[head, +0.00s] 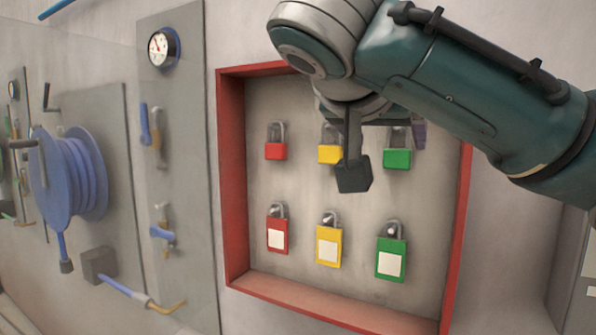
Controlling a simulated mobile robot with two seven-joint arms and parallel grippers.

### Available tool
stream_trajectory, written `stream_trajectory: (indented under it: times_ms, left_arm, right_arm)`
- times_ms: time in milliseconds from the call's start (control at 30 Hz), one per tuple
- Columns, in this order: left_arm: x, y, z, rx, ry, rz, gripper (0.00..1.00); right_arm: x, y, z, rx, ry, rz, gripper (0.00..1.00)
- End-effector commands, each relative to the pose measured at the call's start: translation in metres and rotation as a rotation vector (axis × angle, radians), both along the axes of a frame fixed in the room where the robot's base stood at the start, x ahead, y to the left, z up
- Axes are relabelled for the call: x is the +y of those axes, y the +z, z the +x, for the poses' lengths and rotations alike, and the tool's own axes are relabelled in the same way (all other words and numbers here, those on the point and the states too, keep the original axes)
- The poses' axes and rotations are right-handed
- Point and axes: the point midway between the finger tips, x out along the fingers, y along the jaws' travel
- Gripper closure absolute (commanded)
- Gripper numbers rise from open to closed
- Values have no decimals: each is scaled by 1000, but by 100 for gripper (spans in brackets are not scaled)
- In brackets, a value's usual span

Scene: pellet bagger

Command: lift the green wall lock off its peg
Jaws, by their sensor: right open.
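Two green locks hang on the right side of a red-framed wall board in the head view. The upper green lock (397,159) is plain, and its shackle is partly covered by my gripper. The lower green lock (391,257) has a white label and hangs by its shackle on a peg. My right gripper (386,156) reaches in from the upper right and is open. One dark finger shows left of the upper green lock, and part of the other shows to its right. Whether the fingers touch that lock I cannot tell. My left gripper is out of view.
The red frame (232,180) stands out around the board. Red (275,152) and yellow (330,154) locks hang in the upper row, with labelled red (277,238) and yellow (328,245) ones below. A blue hose reel (75,175) and a gauge (160,47) are at left.

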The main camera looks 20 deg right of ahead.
Motion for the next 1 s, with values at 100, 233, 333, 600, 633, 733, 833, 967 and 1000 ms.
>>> stream_trajectory:
  times_ms: [100,233,333,600,633,733,833,967,1000]
  left_arm:
    - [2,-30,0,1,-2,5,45]
    - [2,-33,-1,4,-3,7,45]
    - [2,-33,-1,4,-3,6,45]
    - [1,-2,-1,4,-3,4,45]
    - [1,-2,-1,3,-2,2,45]
    - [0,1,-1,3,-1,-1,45]
    - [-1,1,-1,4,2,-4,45]
    - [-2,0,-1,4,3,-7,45]
    - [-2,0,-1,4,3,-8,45]
  right_arm:
    - [-10,-11,5,-2,-9,-2,12]
    - [-21,-13,14,4,-7,-2,12]
    - [-26,-14,19,3,-6,1,12]
    - [-53,-20,40,9,-9,-1,12]
    - [-56,-22,42,7,-7,-1,12]
    - [-62,-28,48,6,-5,0,12]
    - [-64,-31,50,5,-4,2,12]
    - [-63,-32,50,5,-3,2,12]
    - [-63,-32,50,5,-3,2,14]
